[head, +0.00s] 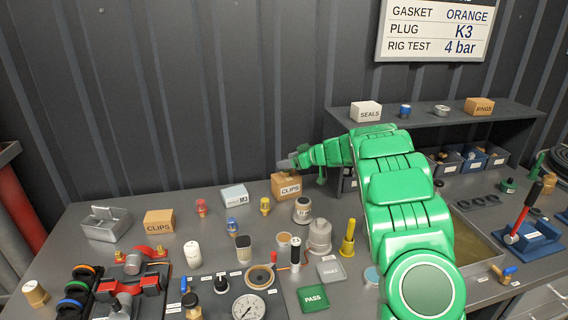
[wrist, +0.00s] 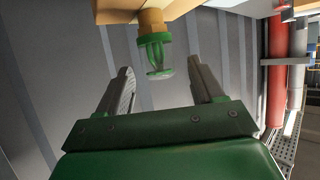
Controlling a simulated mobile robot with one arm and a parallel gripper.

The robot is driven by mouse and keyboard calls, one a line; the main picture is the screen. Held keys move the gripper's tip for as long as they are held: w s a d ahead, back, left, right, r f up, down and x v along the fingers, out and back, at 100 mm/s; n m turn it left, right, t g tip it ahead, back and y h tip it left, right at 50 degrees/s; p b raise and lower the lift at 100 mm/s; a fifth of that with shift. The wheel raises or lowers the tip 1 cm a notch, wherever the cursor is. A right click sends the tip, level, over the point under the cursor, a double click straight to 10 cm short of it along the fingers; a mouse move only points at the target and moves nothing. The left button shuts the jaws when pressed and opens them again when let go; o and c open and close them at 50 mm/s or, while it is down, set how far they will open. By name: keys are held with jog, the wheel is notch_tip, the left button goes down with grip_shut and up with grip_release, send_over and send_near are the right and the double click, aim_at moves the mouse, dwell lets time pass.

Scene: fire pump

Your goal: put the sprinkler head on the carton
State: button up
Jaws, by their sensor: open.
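The sprinkler head (wrist: 156,52) has a brass base and a green frame around a clear bulb. In the wrist view, which looks upside down, its base meets the tan face of a carton (wrist: 118,10). It appears to stand upright on that carton. My gripper (wrist: 164,76) is open, and the sprinkler head lies just past its fingertips, between their lines and not clasped. In the head view my gripper (head: 285,163) is just above the brown CLIPS carton (head: 286,187) at the back of the bench. I cannot make out the sprinkler head there.
A white M3 box (head: 235,195) stands left of the carton. Another CLIPS carton (head: 159,222) is farther left. Small red (head: 201,208), blue (head: 232,227) and yellow (head: 265,206) fittings stand in front. A shelf (head: 440,116) with boxes is at right.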

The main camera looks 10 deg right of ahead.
jog(key=v, duration=0.8)
jog(key=shift+s+d, duration=0.15)
jog(key=shift+d, duration=0.05)
